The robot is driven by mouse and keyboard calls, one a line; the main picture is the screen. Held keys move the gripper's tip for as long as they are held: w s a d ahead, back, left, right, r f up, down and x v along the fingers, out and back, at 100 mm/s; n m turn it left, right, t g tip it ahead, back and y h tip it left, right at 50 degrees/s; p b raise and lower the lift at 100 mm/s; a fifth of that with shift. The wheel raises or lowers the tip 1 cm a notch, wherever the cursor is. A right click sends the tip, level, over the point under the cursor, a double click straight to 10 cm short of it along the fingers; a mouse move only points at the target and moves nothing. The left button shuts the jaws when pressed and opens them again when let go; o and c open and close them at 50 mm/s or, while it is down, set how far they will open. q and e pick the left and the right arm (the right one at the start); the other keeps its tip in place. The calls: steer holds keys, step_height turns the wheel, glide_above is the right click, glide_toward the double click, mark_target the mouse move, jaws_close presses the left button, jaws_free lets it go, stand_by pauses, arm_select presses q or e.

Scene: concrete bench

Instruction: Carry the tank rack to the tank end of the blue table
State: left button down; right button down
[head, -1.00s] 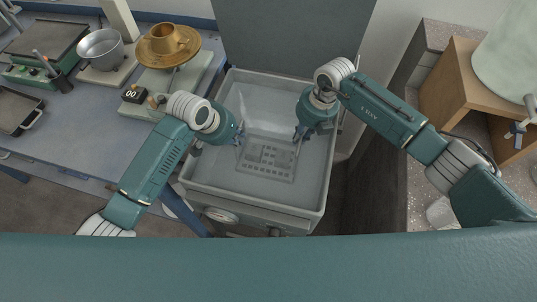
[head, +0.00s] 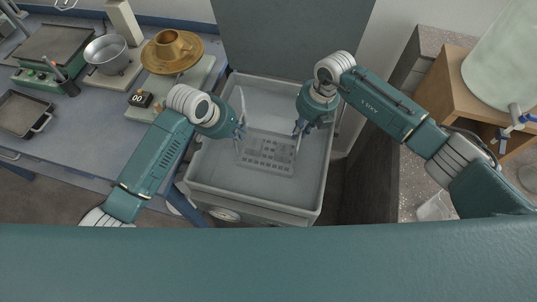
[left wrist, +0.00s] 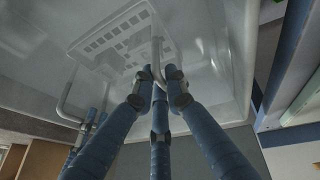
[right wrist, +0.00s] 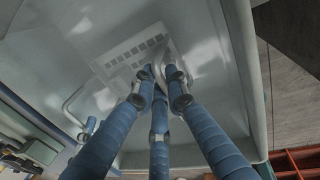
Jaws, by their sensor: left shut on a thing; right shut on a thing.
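The tank rack (head: 267,153) is a pale grey slotted tray with upright wire handles at its two ends. It is inside the grey-white tank (head: 313,180), and I cannot tell whether it touches the floor. My left gripper (head: 241,130) is shut on the rack's left handle; my right gripper (head: 300,127) is shut on its right handle. The left wrist view shows the slotted rack (left wrist: 118,40) and fingers closed at the near handle (left wrist: 156,48). The right wrist view shows the rack (right wrist: 133,52) likewise. The blue table (head: 85,130) is on the left.
A wooden stand (head: 455,88) holds a large vessel at right. The tank's rim surrounds the rack.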

arm_select(q)
steer(key=shift+a+r, duration=0.1)
steer(key=shift+r, duration=0.1)
arm_select(e)
steer(key=shift+w+d+r, duration=0.1)
steer(key=shift+d+r, duration=0.05)
stand_by(0.3)
